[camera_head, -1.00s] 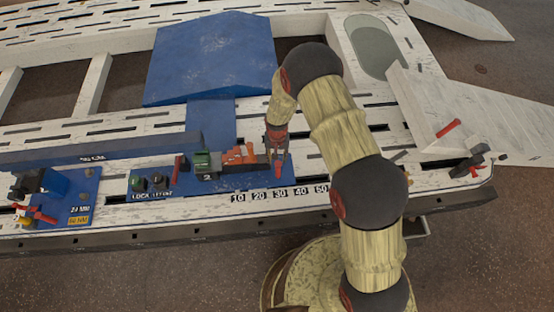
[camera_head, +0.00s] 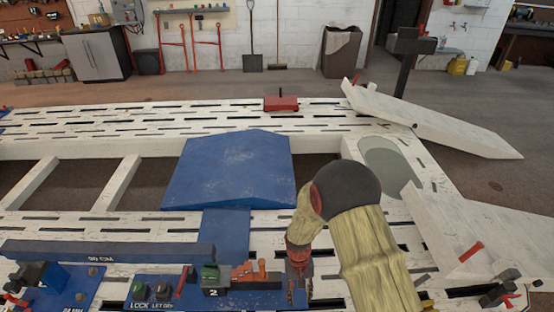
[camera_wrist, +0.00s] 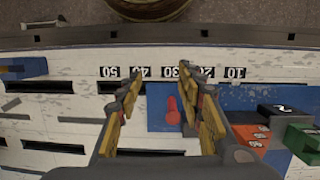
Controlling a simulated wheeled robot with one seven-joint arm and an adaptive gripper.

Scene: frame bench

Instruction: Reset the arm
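My gripper (camera_head: 299,292) hangs over the front edge of the bench in the head view, just right of the blue control panel. In the wrist view my gripper (camera_wrist: 161,73) is open, with its two yellow-padded fingers well apart and nothing held between them. A red peg-like handle (camera_wrist: 172,108) stands on the blue panel (camera_wrist: 158,122), between the fingers in the picture; I cannot tell how far below them it is. My arm (camera_head: 365,250) reaches in from the lower right, bent at a dark joint.
The slotted white frame bench (camera_head: 120,220) fills the foreground, with a blue ramp-shaped block (camera_head: 228,170). On the panel are a green switch box (camera_head: 210,275) and orange blocks (camera_head: 243,272). A blue bar (camera_head: 110,252) lies at left. White ramps (camera_head: 430,120) slope off right.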

